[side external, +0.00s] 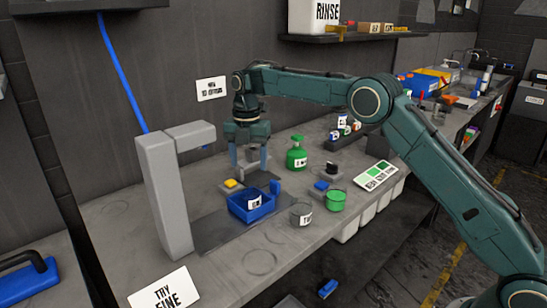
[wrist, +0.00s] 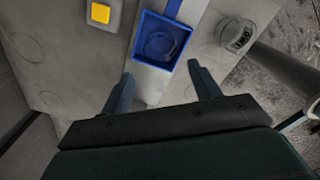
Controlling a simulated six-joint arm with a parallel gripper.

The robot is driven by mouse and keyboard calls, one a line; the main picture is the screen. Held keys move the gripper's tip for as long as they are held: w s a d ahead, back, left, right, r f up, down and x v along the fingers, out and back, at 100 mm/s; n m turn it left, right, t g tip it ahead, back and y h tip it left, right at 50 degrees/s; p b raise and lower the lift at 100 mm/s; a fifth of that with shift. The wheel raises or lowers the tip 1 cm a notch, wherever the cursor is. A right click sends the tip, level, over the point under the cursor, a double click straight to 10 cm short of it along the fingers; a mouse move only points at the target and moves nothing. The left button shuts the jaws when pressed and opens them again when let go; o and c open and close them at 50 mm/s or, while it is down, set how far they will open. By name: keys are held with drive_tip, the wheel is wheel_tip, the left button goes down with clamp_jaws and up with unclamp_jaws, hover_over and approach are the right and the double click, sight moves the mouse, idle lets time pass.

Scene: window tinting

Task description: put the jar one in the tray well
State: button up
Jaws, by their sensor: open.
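The blue tray (side external: 238,213) sits on a dark strip on the bench, with a blue tab on its far right side. A clear jar with a white label (side external: 255,201) stands inside its well; the label is too small to read surely. In the wrist view, the jar shows as a round rim (wrist: 163,43) within the blue walls (wrist: 137,42). A second clear jar, labelled TWO (side external: 302,216), stands outside the tray, to its right. My gripper (side external: 249,166) is open and empty, pointing down above and behind the tray. Its fingers also show in the wrist view (wrist: 160,72).
A grey post (side external: 165,195) with an overhanging arm stands left of the tray. A green cup (side external: 336,200), a green bottle (side external: 297,155) and a colour card (side external: 377,175) are to the right. The front bench is clear.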

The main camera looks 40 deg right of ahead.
drive_tip(key=shift+s+d+r, duration=0.1)
drive_tip(key=shift+s+r, duration=0.15)
drive_tip(key=shift+r, duration=0.25)
drive_tip(key=s+d+r+m+t, duration=0.3)
drive_tip(key=s+r+m, duration=1)
drive_tip(key=s, duration=0.6)
drive_tip(key=s+d+f+m+t, duration=0.1)
drive_tip(key=s+m, duration=0.5)
drive_tip(key=s, duration=0.6)
drive_tip(key=s+f+m+t, duration=0.1)
drive_tip(key=s+f+m, duration=0.3)
drive_tip(key=s, duration=0.7)
drive_tip(key=shift+s+d+m+t, duration=0.3)
drive_tip(key=shift+s+d+m, duration=0.1)
drive_tip(key=shift+m, duration=0.5)
